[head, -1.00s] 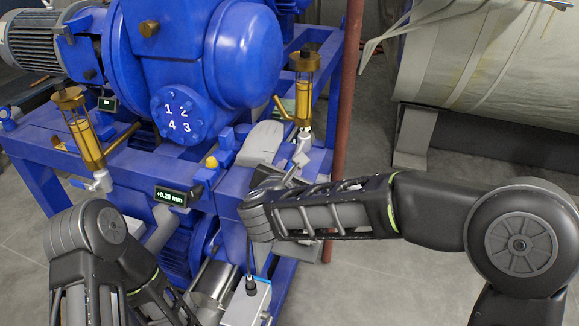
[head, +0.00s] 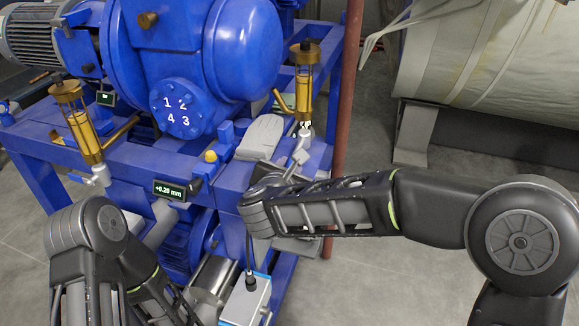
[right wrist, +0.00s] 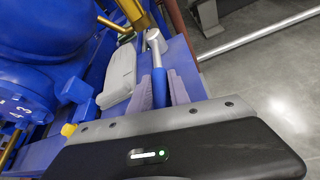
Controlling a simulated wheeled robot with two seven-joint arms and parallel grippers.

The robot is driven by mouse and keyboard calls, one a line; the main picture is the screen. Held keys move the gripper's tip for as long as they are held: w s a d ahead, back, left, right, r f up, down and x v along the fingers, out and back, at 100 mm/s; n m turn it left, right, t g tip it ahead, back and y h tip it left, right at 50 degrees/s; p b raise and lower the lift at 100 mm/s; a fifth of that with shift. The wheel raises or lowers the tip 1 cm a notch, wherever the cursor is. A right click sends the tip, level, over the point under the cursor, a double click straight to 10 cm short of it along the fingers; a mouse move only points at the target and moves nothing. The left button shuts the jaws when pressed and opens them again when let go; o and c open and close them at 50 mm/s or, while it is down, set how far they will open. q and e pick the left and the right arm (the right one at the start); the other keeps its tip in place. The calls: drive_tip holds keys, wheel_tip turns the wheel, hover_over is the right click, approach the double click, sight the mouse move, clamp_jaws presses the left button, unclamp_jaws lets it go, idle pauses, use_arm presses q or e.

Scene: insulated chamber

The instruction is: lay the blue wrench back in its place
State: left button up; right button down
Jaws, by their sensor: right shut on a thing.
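The blue wrench shows in the right wrist view, with its blue handle (right wrist: 159,82) between the two grey-purple finger pads and its silver head beyond. My right gripper (right wrist: 161,92) is shut on the handle. In the head view, my right wrist hides most of the wrench and gripper; a grey end of the wrench (head: 299,156) shows past them, close to the silver fitting under the right oiler. I cannot tell whether they touch. The wrench's place is not clearly identifiable. My left arm comes in at lower left; its gripper is out of view.
A blue pump frame (head: 130,150) fills the left and middle. A brass oiler (head: 304,90) and red-brown pipe (head: 346,110) stand close to my right wrist. A grey pad (head: 262,136) lies left of the wrench. A small display (head: 171,190) reads +0.20 mm.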

drive_tip(key=c, duration=1.1)
unclamp_jaws()
drive_tip(key=shift+c, duration=0.2)
drive_tip(key=shift+f, duration=0.1)
drive_tip(key=b+v, duration=0.1)
drive_tip(key=v, duration=0.7)
